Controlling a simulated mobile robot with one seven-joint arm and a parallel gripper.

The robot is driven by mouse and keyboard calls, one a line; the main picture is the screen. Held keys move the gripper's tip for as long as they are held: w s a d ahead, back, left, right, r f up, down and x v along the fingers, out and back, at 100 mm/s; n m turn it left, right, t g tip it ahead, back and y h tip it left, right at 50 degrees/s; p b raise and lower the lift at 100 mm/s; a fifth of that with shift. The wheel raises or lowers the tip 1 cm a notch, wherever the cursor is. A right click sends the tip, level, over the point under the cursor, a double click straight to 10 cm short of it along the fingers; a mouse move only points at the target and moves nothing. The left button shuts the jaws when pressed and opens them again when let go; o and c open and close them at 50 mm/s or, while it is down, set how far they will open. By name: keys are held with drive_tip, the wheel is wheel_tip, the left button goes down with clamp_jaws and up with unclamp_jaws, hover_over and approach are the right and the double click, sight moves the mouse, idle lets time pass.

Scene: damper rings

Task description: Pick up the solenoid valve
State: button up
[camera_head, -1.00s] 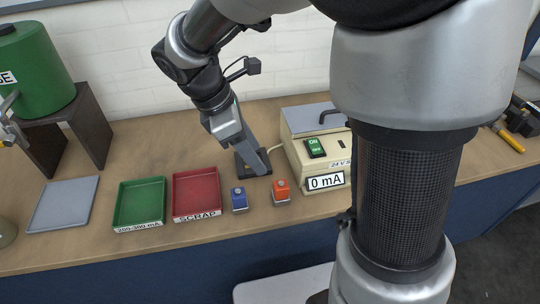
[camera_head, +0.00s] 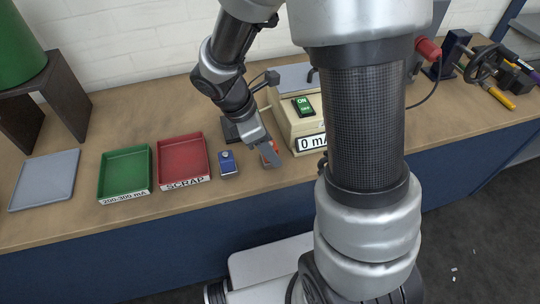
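Two small block-shaped parts stand near the front edge of the bench: a blue one with a light top (camera_head: 228,163) and an orange one (camera_head: 275,147). The views do not show which of them is the solenoid valve. My gripper (camera_head: 270,154) points down at the orange part and covers most of it; only a bit of orange shows. Its fingers are seen from the side, so their opening and any contact with the part cannot be told. The blue part stands apart, to the left of my gripper.
A beige power box (camera_head: 300,126) with a green switch and "0 mA" display stands close right of my gripper. A black block (camera_head: 229,130) is behind. The red SCRAP tray (camera_head: 183,137), green tray (camera_head: 124,151) and grey tray (camera_head: 45,160) lie left.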

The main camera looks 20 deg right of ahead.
drive_tip(key=shift+d+f, duration=0.1)
drive_tip(key=shift+f, duration=0.15)
clamp_jaws()
drive_tip(key=shift+r, duration=0.1)
